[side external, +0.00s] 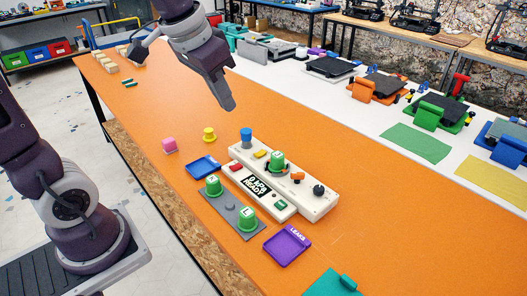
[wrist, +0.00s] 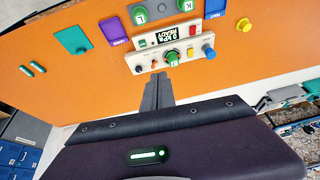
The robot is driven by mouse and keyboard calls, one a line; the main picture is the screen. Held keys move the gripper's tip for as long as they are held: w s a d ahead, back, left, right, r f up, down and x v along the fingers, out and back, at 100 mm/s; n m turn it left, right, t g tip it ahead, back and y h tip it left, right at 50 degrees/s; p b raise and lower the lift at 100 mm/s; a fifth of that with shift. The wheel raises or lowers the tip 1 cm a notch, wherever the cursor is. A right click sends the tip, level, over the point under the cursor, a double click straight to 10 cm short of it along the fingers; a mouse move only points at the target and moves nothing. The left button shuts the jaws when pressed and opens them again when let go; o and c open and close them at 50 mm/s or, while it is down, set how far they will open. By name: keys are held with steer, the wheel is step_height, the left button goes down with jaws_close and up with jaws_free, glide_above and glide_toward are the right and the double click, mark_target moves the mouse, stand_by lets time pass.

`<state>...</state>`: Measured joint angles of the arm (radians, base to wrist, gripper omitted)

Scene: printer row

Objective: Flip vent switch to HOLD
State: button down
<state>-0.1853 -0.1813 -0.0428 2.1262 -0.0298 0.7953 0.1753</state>
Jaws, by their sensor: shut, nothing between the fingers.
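A cream control box (side external: 238,152) stands on the orange table with a display, a blue knob (side external: 246,135), a black knob (side external: 318,190) and a green cup (side external: 277,160). A small orange lever (side external: 298,177) between the cup and the black knob looks like the vent switch; its label and setting are too small to read. In the wrist view, the box (wrist: 147,54) lies beyond my fingertips and the orange lever (wrist: 154,64) is near their line. My gripper (side external: 229,105) is shut and empty, in the air above the table, apart from the box.
A grey plate (side external: 230,203) with green cups stands before the box. The orange table (side external: 400,225) is clear to the right.

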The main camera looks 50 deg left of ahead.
steer(key=w+a+f, duration=0.5)
steer(key=w, duration=0.5)
steer(key=g, duration=0.1)
glide_above(260, 154)
steer(key=s, duration=0.1)
step_height(260, 154, down, 10)
steer(key=shift+s+d, duration=0.15)
steer(key=x, duration=0.4)
steer(key=s+x, duration=0.1)
steer(key=x, duration=0.8)
steer(key=shift+s+d+f, duration=0.1)
steer(key=shift+d+f, duration=0.1)
steer(key=shift+f, duration=0.35)
steer(key=shift+f, duration=0.25)
